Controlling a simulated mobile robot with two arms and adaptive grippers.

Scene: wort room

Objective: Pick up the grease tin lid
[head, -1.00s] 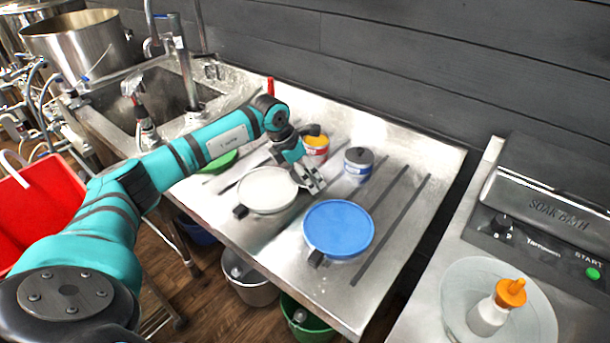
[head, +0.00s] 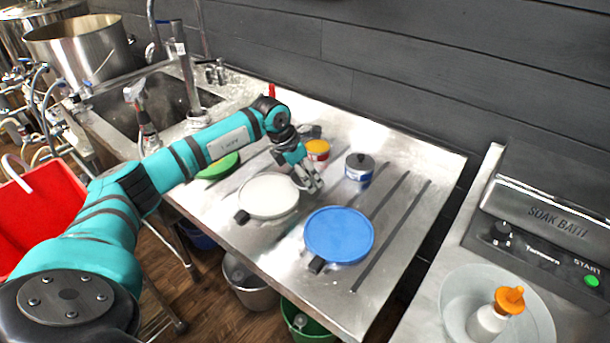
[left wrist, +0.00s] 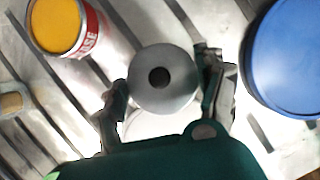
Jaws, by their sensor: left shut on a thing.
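The grease tin (head: 317,150) is a red tin with a yellow top, upright on the steel drainboard. In the left wrist view the tin (left wrist: 57,26) is at the upper left with part of its label showing. The grease tin lid (left wrist: 178,90), a round grey disc with a dark central knob, lies between the fingers of my left gripper (left wrist: 165,85). In the head view my left gripper (head: 312,186) is low over the board, just in front of the tin, and mostly hides the lid. It is shut on the lid. My right gripper is not in view.
A white round lid (head: 268,195) lies left of the gripper and a blue one (head: 339,235) in front of it. A blue-labelled tin with a dark knobbed top (head: 359,169) stands to the right. A green lid (head: 218,166) lies behind left. The board's right part is clear.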

